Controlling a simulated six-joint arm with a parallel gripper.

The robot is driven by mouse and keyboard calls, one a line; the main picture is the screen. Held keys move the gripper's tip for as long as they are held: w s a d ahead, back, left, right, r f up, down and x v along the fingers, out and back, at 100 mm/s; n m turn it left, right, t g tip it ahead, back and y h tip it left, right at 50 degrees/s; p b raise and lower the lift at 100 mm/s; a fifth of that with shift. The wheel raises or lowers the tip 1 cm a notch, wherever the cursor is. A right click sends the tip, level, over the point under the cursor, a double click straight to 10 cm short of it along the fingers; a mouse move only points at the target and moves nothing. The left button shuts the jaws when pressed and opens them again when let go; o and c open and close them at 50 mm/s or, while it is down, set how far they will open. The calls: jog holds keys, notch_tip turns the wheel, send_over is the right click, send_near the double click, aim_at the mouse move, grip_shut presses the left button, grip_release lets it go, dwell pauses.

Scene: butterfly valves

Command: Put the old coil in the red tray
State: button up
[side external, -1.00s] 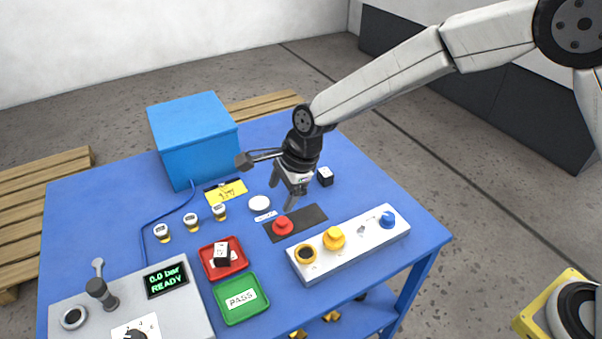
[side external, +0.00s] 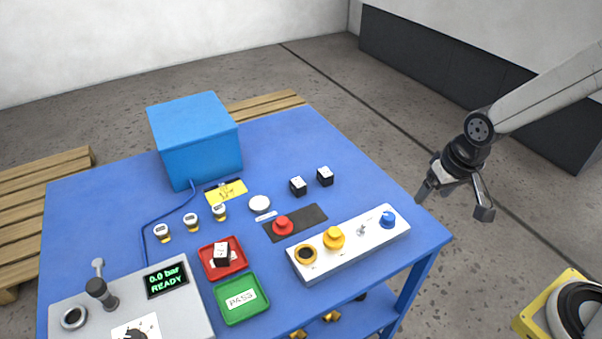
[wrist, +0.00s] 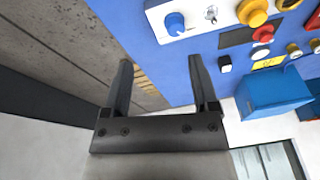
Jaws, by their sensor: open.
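A small black-and-white block, which looks like a coil (side external: 222,256), lies in the red tray (side external: 240,267), over a white label. Two similar black blocks with white tops stand on the blue table behind the control box: a left one (side external: 298,186) and a right one (side external: 325,176). The pictures do not tell which is marked as old. My gripper (side external: 452,203) is open and empty, off the table's right edge. In the wrist view, the gripper (wrist: 163,75) has its fingers apart with nothing between them, and one black block (wrist: 225,64) shows beyond the right finger.
A green PASS tray (side external: 264,306) sits in front of the red tray. A white control box (side external: 350,245) with yellow and blue knobs stands at the table's right front. A blue box (side external: 195,140) stands at the back. Small gauges (side external: 191,222) stand left of centre.

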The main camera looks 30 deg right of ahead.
jog(key=shift+s+d+f+n, duration=0.1)
jog(key=shift+s+d+n, duration=0.4)
jog(key=shift+s, duration=0.3)
jog(key=shift+s+d+f+n, duration=0.1)
jog(key=shift+s+d+n, duration=0.3)
jog(key=shift+s+n, duration=0.3)
